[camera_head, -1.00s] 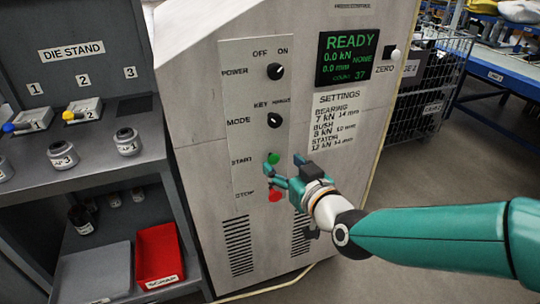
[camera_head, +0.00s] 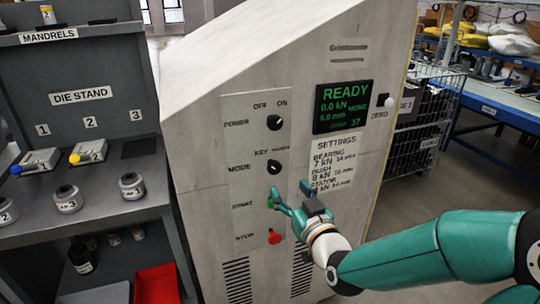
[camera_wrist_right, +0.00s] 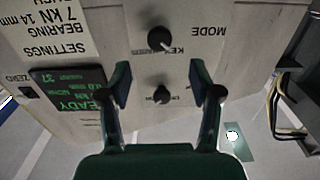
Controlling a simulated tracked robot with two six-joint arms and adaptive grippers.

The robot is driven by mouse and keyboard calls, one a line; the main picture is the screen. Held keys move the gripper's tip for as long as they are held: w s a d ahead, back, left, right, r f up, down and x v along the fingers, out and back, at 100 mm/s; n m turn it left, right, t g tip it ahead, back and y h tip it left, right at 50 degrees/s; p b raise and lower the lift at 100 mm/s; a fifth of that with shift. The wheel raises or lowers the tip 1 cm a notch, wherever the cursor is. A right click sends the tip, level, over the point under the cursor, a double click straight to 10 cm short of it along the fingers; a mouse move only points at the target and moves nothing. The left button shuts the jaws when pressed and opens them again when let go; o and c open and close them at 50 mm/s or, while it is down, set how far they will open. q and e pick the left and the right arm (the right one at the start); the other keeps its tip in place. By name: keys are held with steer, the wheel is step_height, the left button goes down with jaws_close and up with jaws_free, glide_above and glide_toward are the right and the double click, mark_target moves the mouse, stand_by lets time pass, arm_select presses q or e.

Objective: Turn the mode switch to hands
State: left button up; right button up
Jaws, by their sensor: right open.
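The mode switch (camera_head: 274,167) is a round black knob on the light grey machine panel, between the power and start rows. In the right wrist view, where the panel appears upside down, the mode switch (camera_wrist_right: 159,38) has a white mark pointing toward the KEY label. The label on its other side is too blurred to read. My right gripper (camera_head: 289,191) is open and empty, in front of the panel just below the mode switch in the head view. In the wrist view its fingers (camera_wrist_right: 160,79) straddle the line of knobs, with no contact seen. My left gripper is not in view.
The power knob (camera_head: 274,122) is above the mode switch. The green start button (camera_head: 270,203), partly covered by a finger, and the red stop button (camera_head: 275,237) are below. A READY display (camera_head: 343,106) is to the right. A grey die stand (camera_head: 103,172) stands left.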

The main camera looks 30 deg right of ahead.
mark_target(275, 170)
arm_select(q)
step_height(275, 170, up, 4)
steer(key=p, duration=0.3)
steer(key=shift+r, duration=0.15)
arm_select(e)
steer(key=x, duration=1)
steer(key=shift+w, duration=0.35)
